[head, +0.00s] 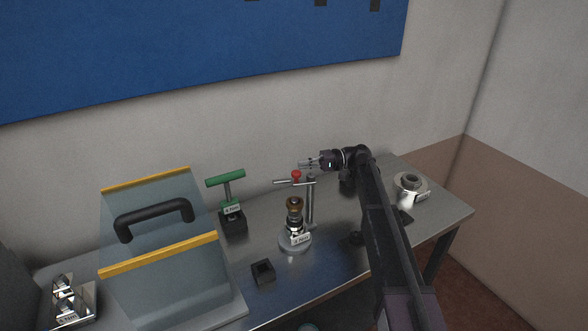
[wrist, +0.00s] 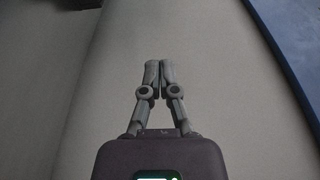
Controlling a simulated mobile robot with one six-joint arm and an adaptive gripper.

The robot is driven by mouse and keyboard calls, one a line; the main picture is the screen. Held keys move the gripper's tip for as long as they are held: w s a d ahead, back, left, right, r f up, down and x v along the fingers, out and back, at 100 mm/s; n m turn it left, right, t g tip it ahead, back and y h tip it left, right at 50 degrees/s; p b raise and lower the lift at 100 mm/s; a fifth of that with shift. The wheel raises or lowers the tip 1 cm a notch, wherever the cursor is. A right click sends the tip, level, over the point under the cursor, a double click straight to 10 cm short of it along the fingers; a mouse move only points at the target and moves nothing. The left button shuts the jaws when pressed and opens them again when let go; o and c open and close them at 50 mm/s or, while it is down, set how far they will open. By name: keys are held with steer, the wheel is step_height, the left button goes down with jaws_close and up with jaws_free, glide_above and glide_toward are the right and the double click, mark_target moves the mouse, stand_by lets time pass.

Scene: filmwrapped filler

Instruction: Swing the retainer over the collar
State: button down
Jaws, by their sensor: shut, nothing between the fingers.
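A metal post (head: 310,203) stands on the bench beside a fixture that carries a brown collar (head: 295,203) on a round labelled base (head: 292,244). The retainer (head: 281,182), a thin horizontal bar with a red knob (head: 296,175), is at the post's top. In the head view it appears above the collar; its exact alignment in depth is unclear. My gripper (head: 302,164) points left, just above and apparently behind the red knob. In the wrist view my gripper (wrist: 159,74) is shut and empty, with only wall ahead; retainer and collar are outside that view.
A clear guard with a black handle (head: 155,216) and yellow edges stands left. A green T-handle (head: 226,180) stands in a dark block behind. A small black block (head: 263,271) lies in front. A round labelled part (head: 410,184) sits right. Clear bench (head: 335,262) lies front right.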

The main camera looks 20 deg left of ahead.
steer(key=shift+w+a+v, duration=0.1)
steer(key=shift+w+v, duration=0.1)
steer(key=shift+v, duration=0.95)
steer(key=shift+w+a+v, duration=0.15)
steer(key=shift+v, duration=1.05)
